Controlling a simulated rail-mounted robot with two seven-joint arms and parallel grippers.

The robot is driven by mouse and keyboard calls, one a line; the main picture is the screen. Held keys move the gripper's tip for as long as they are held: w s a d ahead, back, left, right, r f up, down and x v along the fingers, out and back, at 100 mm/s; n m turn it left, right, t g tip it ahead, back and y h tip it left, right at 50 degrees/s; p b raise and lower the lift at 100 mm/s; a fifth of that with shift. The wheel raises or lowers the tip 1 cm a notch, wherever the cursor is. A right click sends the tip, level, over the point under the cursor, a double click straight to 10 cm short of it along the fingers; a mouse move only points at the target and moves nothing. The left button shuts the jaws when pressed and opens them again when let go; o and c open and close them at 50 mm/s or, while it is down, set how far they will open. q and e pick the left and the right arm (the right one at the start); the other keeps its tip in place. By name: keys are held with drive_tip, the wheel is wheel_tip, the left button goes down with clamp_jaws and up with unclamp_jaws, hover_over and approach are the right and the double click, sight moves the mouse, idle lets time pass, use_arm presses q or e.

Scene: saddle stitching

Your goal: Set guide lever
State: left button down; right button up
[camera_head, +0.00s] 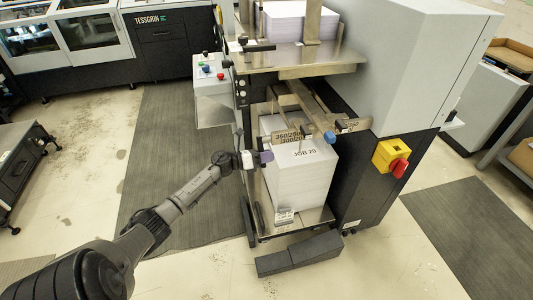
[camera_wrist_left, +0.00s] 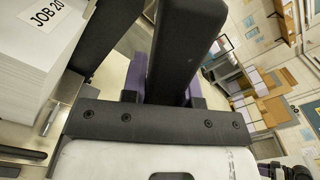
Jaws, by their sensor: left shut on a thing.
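My left gripper (camera_head: 262,157) reaches in from the lower left in the head view, at the near left side of the paper stack (camera_head: 301,184). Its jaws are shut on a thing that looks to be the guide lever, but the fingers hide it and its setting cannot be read. In the left wrist view, dark fingers with purple parts behind them fill the middle, and the labelled stack (camera_wrist_left: 32,62) is at the upper left. A tan plate with printed numbers (camera_head: 293,136) stands above the stack. My right gripper is not in view.
A blue knob (camera_head: 330,137) ends a bar above the stack. A yellow box with a red switch (camera_head: 391,156) is on the machine's right side. A button panel (camera_head: 211,75) is at the left. Grey mats cover floor on both sides.

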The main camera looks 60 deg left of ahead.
use_arm(q)
drive_tip(key=r+n+p, duration=0.1)
drive_tip(key=n+p, duration=0.2)
drive_tip(key=d+r+n+p, duration=0.1)
drive_tip(key=r+n+p, duration=0.1)
drive_tip(key=n+p, duration=0.2)
drive_tip(key=d+r+n+p, duration=0.1)
drive_tip(key=r+n+p, duration=0.1)
drive_tip(key=n+p, duration=0.1)
drive_tip(key=shift+s+d+n, duration=0.25)
drive_tip(key=shift+s+n, duration=0.15)
drive_tip(key=shift+n, duration=0.2)
drive_tip(key=c, duration=0.9)
unclamp_jaws()
drive_tip(key=v, duration=1.4)
drive_tip(key=shift+p, duration=0.4)
